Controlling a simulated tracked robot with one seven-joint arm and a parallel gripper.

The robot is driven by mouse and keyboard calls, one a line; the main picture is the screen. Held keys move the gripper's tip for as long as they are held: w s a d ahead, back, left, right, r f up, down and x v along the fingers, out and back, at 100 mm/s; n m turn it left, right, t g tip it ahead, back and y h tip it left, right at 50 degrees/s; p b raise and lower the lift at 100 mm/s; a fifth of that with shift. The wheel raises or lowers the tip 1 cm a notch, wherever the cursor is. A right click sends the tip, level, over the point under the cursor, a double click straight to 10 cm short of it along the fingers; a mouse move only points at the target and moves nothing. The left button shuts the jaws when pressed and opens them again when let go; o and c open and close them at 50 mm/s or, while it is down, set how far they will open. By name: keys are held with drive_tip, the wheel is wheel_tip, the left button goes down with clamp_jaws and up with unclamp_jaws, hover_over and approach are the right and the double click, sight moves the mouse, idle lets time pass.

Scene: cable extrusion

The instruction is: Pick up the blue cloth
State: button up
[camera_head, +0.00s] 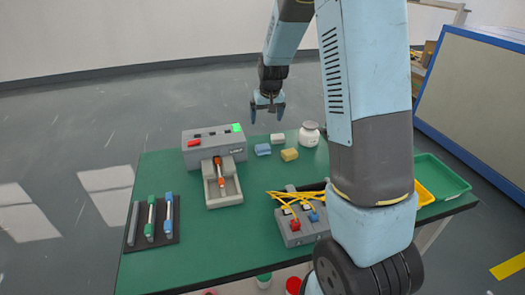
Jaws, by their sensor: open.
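The blue cloth (263,150) looks like a small folded blue block lying on the green table, just right of the grey machine. My gripper (267,116) hangs from my arm above and beyond the table's far edge, fingers pointing down. It is open and empty, and appears higher in the picture than the cloth, apart from it. A white block (277,139) and a yellow block (289,154) lie close to the right of the blue cloth.
The grey machine (205,140) with a green display stands left of the cloth. A white jar (309,134) is to the right. A grey box with yellow cables (293,228), green tray (441,174) and dark tool mat (172,232) are on the green table (225,245). My arm covers the right side.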

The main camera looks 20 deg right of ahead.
drive_tip(key=w+x, duration=0.1)
drive_tip(key=x, duration=0.2)
hover_over(263, 147)
drive_tip(key=f, duration=0.5)
drive_tip(key=s+f, duration=0.1)
drive_tip(key=f, duration=0.2)
drive_tip(key=shift+s+x, duration=0.15)
drive_tip(key=shift+x, duration=1.25)
drive_tip(key=shift+s+x, duration=0.15)
drive_tip(key=shift+x, duration=1.3)
drive_tip(key=c, duration=1.2)
drive_tip(key=shift+r, duration=0.1)
